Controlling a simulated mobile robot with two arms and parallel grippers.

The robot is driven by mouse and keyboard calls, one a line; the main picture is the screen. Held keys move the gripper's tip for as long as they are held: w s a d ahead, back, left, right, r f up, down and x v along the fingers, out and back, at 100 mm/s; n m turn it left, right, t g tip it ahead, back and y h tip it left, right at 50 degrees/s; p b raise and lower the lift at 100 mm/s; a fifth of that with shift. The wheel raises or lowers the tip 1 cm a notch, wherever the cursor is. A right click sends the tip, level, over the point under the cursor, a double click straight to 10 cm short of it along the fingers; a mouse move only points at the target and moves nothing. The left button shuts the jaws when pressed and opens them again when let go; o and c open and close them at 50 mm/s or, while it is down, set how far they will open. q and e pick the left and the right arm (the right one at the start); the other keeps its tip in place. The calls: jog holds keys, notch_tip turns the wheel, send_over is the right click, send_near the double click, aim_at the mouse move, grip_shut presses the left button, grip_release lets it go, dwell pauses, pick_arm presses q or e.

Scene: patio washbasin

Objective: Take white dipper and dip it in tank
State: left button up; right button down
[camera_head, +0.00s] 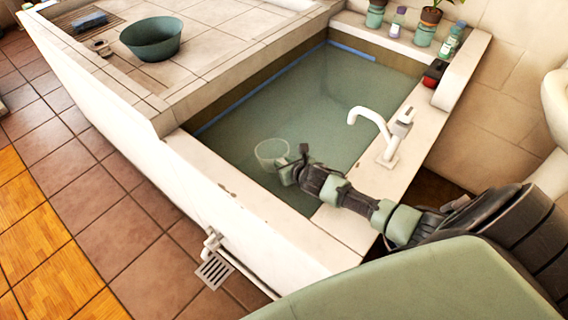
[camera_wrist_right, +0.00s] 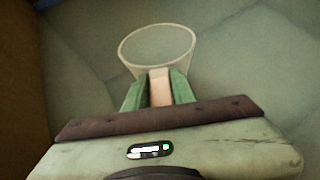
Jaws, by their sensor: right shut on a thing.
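The white dipper (camera_head: 271,153) is at the near left part of the water tank (camera_head: 218,161). Its round rim shows, and the green water colour shows inside it. My right gripper (camera_head: 292,165) is shut on the dipper's handle, over the tank. In the right wrist view the dipper's pale cup (camera_wrist_right: 157,46) is beyond the fingers, and its light handle is between the two green fingertips (camera_wrist_right: 160,88). I cannot tell how deep the cup sits relative to the water surface. My left gripper is not in view.
A white faucet (camera_head: 379,130) stands on the tank's right ledge, close to my right arm. A green basin (camera_head: 152,38) sits on the tiled counter at left. Bottles (camera_head: 397,22), potted plants and a red-black item (camera_head: 434,73) line the far ledge. A drain pipe (camera_head: 213,243) is low in front.

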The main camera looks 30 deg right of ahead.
jog(key=shift+w+r+t+p, duration=0.1)
jog(key=shift+r+t+p, duration=0.5)
jog(key=shift+r, duration=1.1)
jog(key=shift+r+p, duration=2.45)
jog(key=shift+p, duration=0.15)
jog(key=shift+r, duration=0.25)
notch_tip(320, 180, up, 22)
jog(key=t+p, duration=0.1)
jog(key=p, duration=1.6)
jog(key=shift+t, duration=0.4)
